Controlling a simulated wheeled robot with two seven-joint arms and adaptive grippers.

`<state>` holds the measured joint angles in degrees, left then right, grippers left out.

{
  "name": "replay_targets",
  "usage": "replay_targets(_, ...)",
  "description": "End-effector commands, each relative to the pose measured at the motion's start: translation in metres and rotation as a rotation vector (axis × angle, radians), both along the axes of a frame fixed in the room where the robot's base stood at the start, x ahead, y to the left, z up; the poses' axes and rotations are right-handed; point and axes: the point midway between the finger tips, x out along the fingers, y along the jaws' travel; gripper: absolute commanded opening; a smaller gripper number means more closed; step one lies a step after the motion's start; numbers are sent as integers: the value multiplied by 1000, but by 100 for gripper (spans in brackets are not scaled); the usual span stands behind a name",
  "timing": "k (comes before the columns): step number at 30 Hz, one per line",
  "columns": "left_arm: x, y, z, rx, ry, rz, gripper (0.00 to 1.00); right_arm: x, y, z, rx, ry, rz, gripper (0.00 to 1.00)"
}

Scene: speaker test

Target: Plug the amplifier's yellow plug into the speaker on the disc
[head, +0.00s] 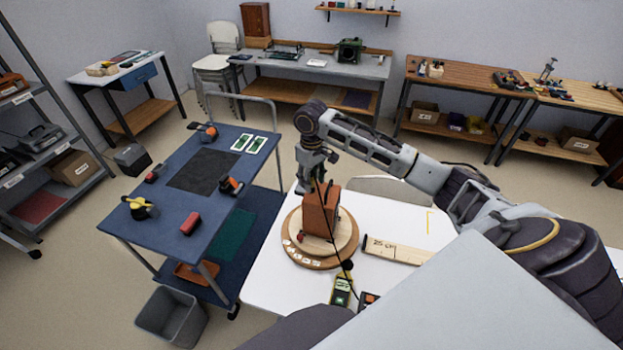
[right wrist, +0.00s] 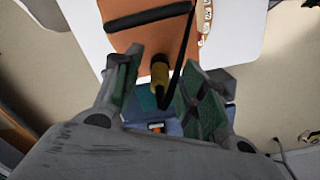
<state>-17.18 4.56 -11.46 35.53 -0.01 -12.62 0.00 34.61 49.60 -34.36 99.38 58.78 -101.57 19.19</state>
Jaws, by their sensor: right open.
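The speaker (head: 321,208) is an orange-brown box on a round wooden disc (head: 323,262) on the white table. My right gripper (head: 304,186) is at its far side. In the right wrist view, the speaker (right wrist: 150,32) has a dark strip across its top. The yellow plug (right wrist: 160,73) is at the speaker's edge, between the open fingers of my right gripper (right wrist: 159,80), with a gap on each side. A black cable (right wrist: 184,50) runs from the plug up across the speaker. I cannot tell whether the plug is seated. My left gripper is not in view.
A small yellow-green device (head: 342,289) and a dark one (head: 368,299) lie near the disc at the table's front. A wooden bar marked 25 cm (head: 395,249) lies right of the disc. A blue cart (head: 225,185) with several small items stands on the left.

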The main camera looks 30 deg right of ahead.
Motion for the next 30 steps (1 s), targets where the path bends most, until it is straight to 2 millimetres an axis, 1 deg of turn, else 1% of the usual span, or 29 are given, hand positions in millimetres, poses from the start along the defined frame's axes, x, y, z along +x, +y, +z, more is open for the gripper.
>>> replay_targets(6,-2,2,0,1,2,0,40,0,0,2,0,-1,0,41)
replay_targets(11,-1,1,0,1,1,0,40,0,0,10,-1,-1,0,41)
replay_targets(17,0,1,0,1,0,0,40,1,0,33,1,-3,0,41)
replay_targets(30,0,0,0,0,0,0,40,1,0,97,1,-3,1,41)
